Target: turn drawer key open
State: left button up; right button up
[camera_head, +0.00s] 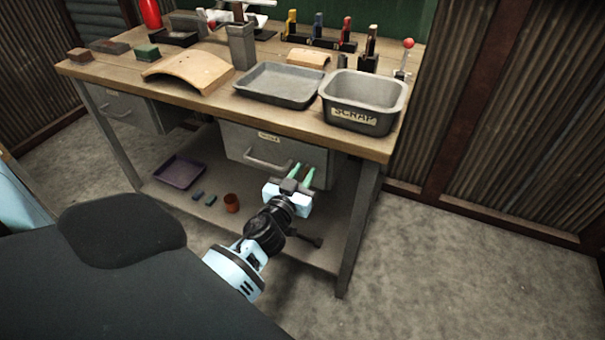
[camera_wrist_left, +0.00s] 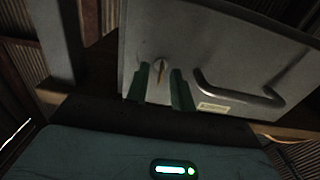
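The grey drawer (camera_head: 272,148) hangs under the right part of the bench, its front appearing closed, with a bar handle (camera_head: 267,163). In the left wrist view the drawer front (camera_wrist_left: 215,55) shows its handle (camera_wrist_left: 240,95) and a small key (camera_wrist_left: 160,70) at a round lock. My left gripper (camera_head: 301,172) points at the drawer front, right of the handle. Its green fingers (camera_wrist_left: 160,88) stand apart, one on each side of the key, with a visible gap. The key is hidden or too small to make out in the head view. My right gripper is not in view.
The workbench (camera_head: 200,98) carries a grey tray (camera_head: 280,84), a deep labelled bin (camera_head: 363,100) and a curved wooden piece (camera_head: 188,72). A bench leg (camera_head: 358,225) stands right of my gripper.

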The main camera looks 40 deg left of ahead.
pick_arm(q)
jog(key=shift+c, duration=0.4)
grip_shut()
jog(key=shift+m, duration=0.3)
jog(key=m, duration=0.3)
jog(key=shift+d+m, duration=0.15)
jog(key=shift+m, duration=0.15)
jog(key=m, duration=0.3)
jog(key=shift+m, duration=0.4)
jog(key=m, duration=0.5)
jog(key=shift+w+d+f+b, duration=0.1)
jog(key=shift+b, duration=0.25)
jog(key=shift+f+m, duration=0.1)
jog(key=shift+m, duration=2.3)
jog(key=shift+c, duration=1.6)
grip_release()
